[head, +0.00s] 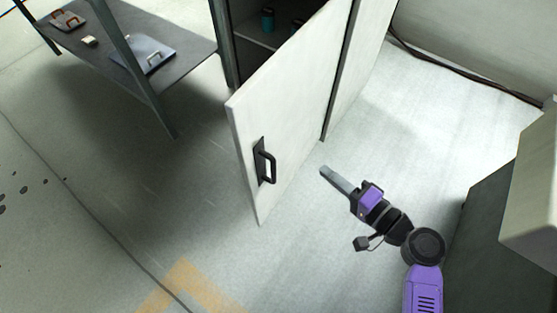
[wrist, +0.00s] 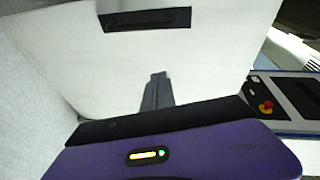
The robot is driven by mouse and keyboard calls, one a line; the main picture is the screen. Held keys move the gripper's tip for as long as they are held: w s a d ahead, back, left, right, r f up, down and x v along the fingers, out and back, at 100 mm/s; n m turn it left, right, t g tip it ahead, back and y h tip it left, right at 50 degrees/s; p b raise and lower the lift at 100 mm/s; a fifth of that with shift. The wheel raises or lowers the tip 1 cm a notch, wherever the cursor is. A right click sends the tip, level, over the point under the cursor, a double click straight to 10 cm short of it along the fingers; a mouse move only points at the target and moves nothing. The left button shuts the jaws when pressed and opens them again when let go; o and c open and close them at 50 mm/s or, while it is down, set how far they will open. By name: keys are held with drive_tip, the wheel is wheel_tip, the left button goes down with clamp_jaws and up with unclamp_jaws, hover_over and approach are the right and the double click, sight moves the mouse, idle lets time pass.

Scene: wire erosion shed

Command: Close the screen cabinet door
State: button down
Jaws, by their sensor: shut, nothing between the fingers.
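The screen cabinet door (head: 290,110) is a white panel standing open, swung out from the cabinet (head: 360,55), whose dark interior shows behind it. A black bar handle (head: 265,163) sits on its face near the free edge. My gripper (head: 324,171) is shut and empty, to the right of the handle and pointing towards the door. In the wrist view, the gripper's fingers (wrist: 157,88) show against the white door panel (wrist: 85,60), with a dark plate (wrist: 145,20) above them. I cannot tell whether the fingers touch the panel.
A grey table (head: 195,48) with several small items stands at upper left. Inside the cabinet is a teal container (head: 267,18). A large pale and dark block (head: 490,210) stands at right. A panel with a red button (wrist: 266,107) shows in the wrist view. Floor left of the door is clear.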

drive_tip(key=s+a+r+n+g+y, duration=0.1)
drive_tip(key=s+a+r+g+y, duration=0.15)
drive_tip(key=s+a+y, duration=0.2)
approach(253, 154)
drive_tip(key=shift+t, duration=0.25)
drive_tip(key=x, duration=0.6)
drive_tip(key=shift+w+a+f, duration=0.1)
drive_tip(key=shift+w+a, duration=0.05)
drive_tip(key=shift+a, duration=0.2)
drive_tip(key=shift+a, duration=0.1)
